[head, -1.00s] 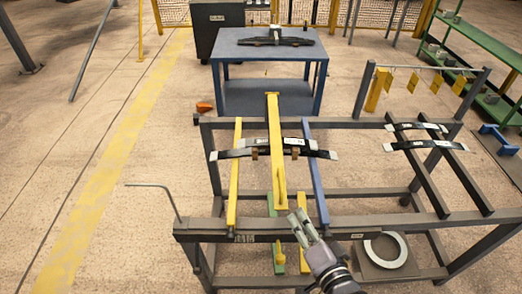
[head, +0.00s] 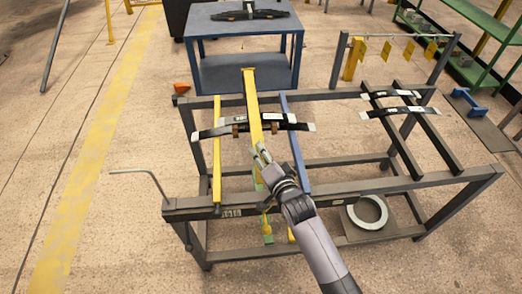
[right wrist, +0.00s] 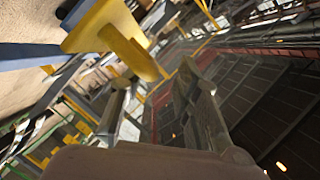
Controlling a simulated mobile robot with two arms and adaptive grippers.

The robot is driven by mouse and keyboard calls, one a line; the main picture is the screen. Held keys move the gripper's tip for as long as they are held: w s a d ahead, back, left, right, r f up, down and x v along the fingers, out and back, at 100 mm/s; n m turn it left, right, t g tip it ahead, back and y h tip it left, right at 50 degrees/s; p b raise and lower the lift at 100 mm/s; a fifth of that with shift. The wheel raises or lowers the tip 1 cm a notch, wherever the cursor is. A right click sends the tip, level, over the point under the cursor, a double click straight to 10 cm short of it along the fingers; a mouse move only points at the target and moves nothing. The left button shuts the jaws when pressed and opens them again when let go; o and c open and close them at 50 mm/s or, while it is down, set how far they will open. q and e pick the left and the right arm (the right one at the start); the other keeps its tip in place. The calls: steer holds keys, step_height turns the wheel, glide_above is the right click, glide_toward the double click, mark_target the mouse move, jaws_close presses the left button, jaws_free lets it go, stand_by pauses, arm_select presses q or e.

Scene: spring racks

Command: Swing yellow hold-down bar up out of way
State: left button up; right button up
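The yellow hold-down bar (head: 251,97) lies lengthwise over the dark leaf springs (head: 220,129) on the near rack. Its far end is at the rack's back rail, and its near end is partly hidden by my right gripper. My right gripper (head: 259,153) is at that near end. In the right wrist view, the bar's yellow handle (right wrist: 130,50) is close ahead of the fingers, towards the left one. The fingers (right wrist: 152,98) stand apart with nothing clearly between them; I cannot tell whether they touch the handle. My left gripper is not in view.
A yellow rail (head: 217,165) and a blue rail (head: 296,150) flank the bar. More leaf springs (head: 400,111) lie on dark rails at right. A blue table (head: 225,38) stands behind. A pale ring (head: 368,211) rests low on the rack. A bent rod (head: 140,171) sticks out left.

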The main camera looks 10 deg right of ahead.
steer(key=shift+w+a+f, duration=0.1)
steer(key=shift+w+a, duration=0.1)
steer(key=shift+w, duration=0.4)
steer(key=shift+c, duration=0.4)
jaws_close()
